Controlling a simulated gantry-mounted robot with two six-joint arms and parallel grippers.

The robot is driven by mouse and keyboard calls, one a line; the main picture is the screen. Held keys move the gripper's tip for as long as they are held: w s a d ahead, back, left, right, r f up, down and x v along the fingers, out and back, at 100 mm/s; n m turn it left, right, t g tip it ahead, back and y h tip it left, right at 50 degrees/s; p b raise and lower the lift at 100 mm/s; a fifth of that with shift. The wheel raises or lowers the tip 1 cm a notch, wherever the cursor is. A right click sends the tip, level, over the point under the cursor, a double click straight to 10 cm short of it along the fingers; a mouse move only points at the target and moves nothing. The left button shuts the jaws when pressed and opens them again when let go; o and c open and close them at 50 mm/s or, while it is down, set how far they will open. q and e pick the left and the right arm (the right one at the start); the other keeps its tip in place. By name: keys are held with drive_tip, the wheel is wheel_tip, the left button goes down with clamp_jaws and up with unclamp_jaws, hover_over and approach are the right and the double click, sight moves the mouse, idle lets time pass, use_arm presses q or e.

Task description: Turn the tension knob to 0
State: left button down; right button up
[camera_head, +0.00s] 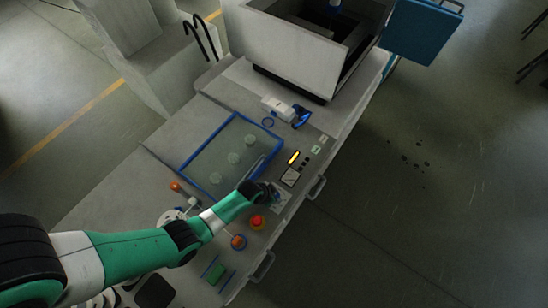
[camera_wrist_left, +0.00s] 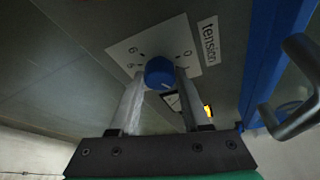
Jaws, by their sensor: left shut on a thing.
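The tension knob (camera_wrist_left: 159,71) is a round blue knob on a pale dial plate (camera_wrist_left: 150,44) with printed digits, in the left wrist view. A white label (camera_wrist_left: 208,41) reading "tension" is beside the plate. My left gripper (camera_wrist_left: 158,84) is shut on the knob, one finger on each side. A short pale mark shows on the knob's face, but the digit it points at is unclear. In the head view my left gripper (camera_head: 272,193) is at the dial plate (camera_head: 281,202) near the bench's front edge, and hides most of the knob. My right gripper is not in view.
A red button (camera_head: 257,222) and an orange-red knob (camera_head: 238,241) are close beside my left arm. A blue-edged tray (camera_head: 208,146) with several pale round pieces lies behind. Bench handles (camera_head: 317,188) stick out in front. A white machine (camera_head: 290,45) stands at the far end.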

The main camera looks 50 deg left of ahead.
use_arm(q)
drive_tip(key=n+y, duration=0.1)
drive_tip(key=n, duration=0.2)
drive_tip(key=n+y, duration=0.1)
drive_tip(key=n, duration=0.2)
drive_tip(key=shift+d+g, duration=0.2)
drive_tip(key=shift+g, duration=0.1)
drive_tip(key=n+y, duration=0.1)
drive_tip(key=n, duration=0.2)
drive_tip(key=shift+w+g, duration=0.1)
drive_tip(key=shift+g, duration=0.2)
drive_tip(key=shift+d+n+g+y+p, duration=0.1)
drive_tip(key=shift+n+g+y+p, duration=0.35)
drive_tip(key=shift+n, duration=1.45)
drive_tip(key=shift+g, duration=0.25)
drive_tip(key=shift+c, duration=1.8)
unclamp_jaws()
drive_tip(key=shift+r, duration=0.1)
